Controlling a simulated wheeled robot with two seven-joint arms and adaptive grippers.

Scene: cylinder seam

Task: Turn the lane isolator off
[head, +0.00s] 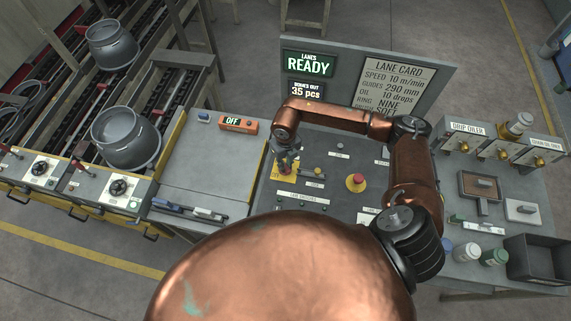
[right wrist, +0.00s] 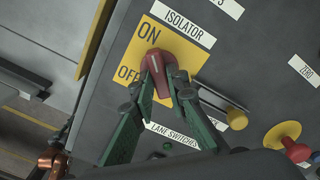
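The lane isolator is a red handle (right wrist: 157,66) on a yellow plate (right wrist: 187,55) marked ON and OFF, with an ISOLATOR label beside it in the right wrist view. I cannot tell exactly which mark the handle points at. In the head view the yellow plate (head: 283,172) is largely covered by my right gripper (head: 286,160). The right gripper (right wrist: 166,88) has its two fingers against opposite sides of the red handle and hides its near end. My left gripper is not in view.
A red mushroom button (head: 356,181) on a yellow base stands to the right. A lit sign (head: 308,64) reads LANES READY. An orange box (head: 238,124) reads OFF. The grey bench top (head: 200,165) at left is mostly free.

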